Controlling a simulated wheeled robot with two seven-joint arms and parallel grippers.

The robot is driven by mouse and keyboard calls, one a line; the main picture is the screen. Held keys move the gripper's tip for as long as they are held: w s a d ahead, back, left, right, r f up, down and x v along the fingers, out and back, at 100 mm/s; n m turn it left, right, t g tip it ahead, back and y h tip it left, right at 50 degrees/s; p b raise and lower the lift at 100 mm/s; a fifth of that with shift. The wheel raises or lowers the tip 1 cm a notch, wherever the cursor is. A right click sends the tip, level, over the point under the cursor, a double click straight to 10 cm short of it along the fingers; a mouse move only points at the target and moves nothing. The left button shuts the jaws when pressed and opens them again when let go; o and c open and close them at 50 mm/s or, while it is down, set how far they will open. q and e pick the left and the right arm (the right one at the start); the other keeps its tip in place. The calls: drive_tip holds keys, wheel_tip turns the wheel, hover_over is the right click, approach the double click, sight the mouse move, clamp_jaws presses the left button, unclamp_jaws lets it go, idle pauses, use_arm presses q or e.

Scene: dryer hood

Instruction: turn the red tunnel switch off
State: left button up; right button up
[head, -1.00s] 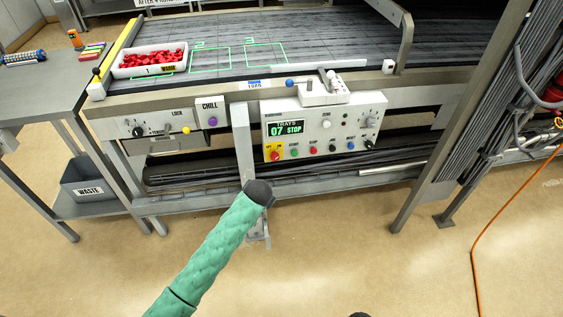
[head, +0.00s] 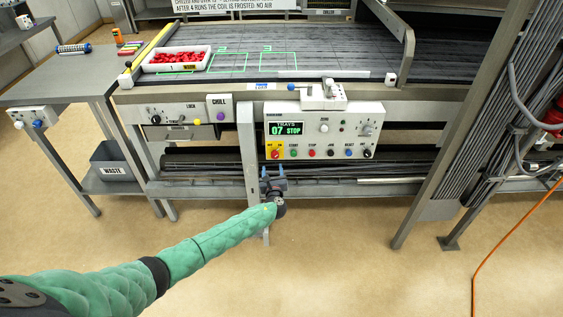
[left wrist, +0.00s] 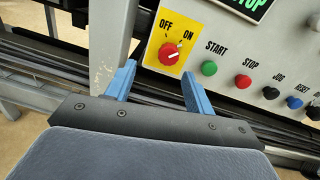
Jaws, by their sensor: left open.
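The red rotary switch (left wrist: 172,53) sits on a yellow plate marked OFF at left and ON at right. Its small pale mark appears to point up toward ON, but this is hard to tell. In the head view the switch (head: 275,153) is at the lower left of the white control panel (head: 338,118). My left gripper (head: 274,171) is open and empty, just below the switch and apart from it. In the left wrist view its blue fingers (left wrist: 158,72) point toward the panel, with the switch beyond and slightly right of their middle. My right gripper is out of view.
Green, red, black and blue buttons (left wrist: 243,82) run in a row right of the switch. The display (head: 286,128) reads 07 STOP. A grey leg (head: 248,150) stands left of the panel. A tray of red pieces (head: 175,60) is on the belt.

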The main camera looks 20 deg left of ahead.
sight(275, 156)
use_arm(q)
drive_tip(key=shift+w+a+m+t+h+p, duration=0.1)
drive_tip(key=shift+w+a+m+h+p, duration=0.1)
drive_tip(key=shift+w+m, duration=0.9)
drive_tip(key=shift+w+a+m+t+h+p, duration=0.2)
drive_tip(key=shift+w+m, duration=0.35)
drive_tip(key=shift+w, duration=1)
drive_tip(key=shift+w+a+m+h+p, duration=0.1)
drive_tip(key=shift+w+a+m+p, duration=0.15)
drive_tip(key=shift+w+m, duration=0.85)
drive_tip(key=shift+w+r+n, duration=0.1)
drive_tip(key=shift+w+n, duration=0.15)
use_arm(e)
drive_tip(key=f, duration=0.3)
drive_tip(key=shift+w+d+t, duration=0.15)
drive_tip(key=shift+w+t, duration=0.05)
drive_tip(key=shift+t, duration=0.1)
use_arm(q)
drive_tip(key=c, duration=1)
